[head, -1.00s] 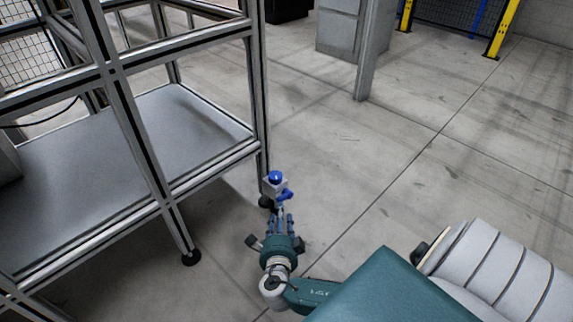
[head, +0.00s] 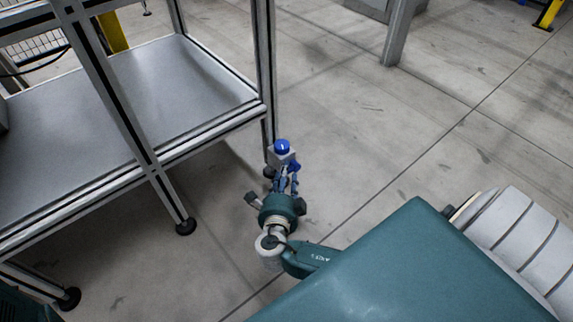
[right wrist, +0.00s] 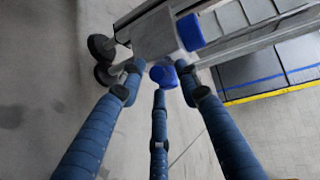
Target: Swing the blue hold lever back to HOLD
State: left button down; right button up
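A small grey box (head: 281,160) with a round blue knob (head: 282,146) on top is by the corner post of the metal frame. The blue hold lever (head: 294,166) sticks out at its right side. My right gripper (head: 287,184) is at the box, its fingers pointing at the lever. In the right wrist view the blue lever end (right wrist: 164,75) lies between the three spread blue fingers of my right gripper (right wrist: 159,78), with the grey box (right wrist: 152,35) and blue knob (right wrist: 190,32) beyond. I cannot tell whether a finger touches the lever. My left gripper is out of view.
A metal frame with a grey shelf (head: 175,75) stands at the left, its black-footed legs (head: 186,226) on the floor. A grey post (head: 398,35) stands at the back. The concrete floor (head: 390,135) right of the frame is clear.

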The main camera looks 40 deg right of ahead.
grip_shut()
jog(key=p, duration=0.1)
jog(key=n+t+h+p, duration=0.1)
jog(key=p, duration=0.1)
jog(key=shift+w+f, duration=0.1)
jog(key=shift+f, duration=0.2)
jog(key=shift+o, duration=1)
grip_release()
